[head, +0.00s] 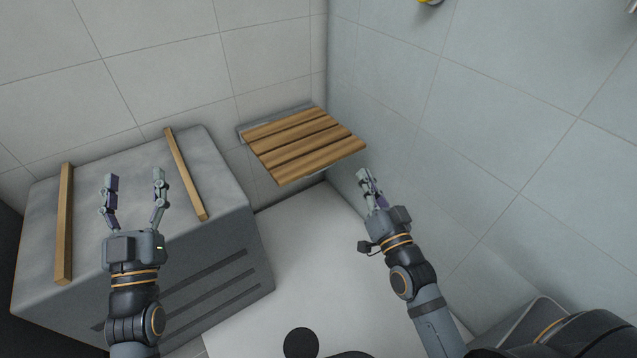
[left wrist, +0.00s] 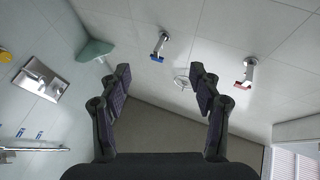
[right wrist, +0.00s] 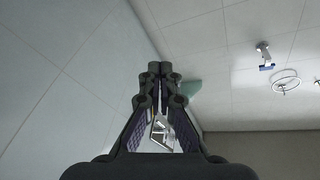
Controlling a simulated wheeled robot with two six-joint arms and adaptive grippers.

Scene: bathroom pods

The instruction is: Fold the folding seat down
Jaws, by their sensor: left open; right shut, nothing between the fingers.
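The folding seat (head: 303,142) has brown wooden slats and a grey bracket along the tiled back wall. It stands out from the wall, about level, in the corner between the two walls. My right gripper (head: 366,176) is shut and empty, close to the seat's front right corner, seemingly just apart from it. It also shows shut in the right wrist view (right wrist: 155,75). My left gripper (head: 135,176) is open and empty over the grey bench at the left, well away from the seat. It shows open in the left wrist view too (left wrist: 160,78). The seat is in neither wrist view.
The grey bench (head: 235,228) with two wooden bars (head: 186,174) on top stands left of the seat. The right tiled wall (head: 480,130) is close to my right arm. The pale floor (head: 310,240) below the seat is clear.

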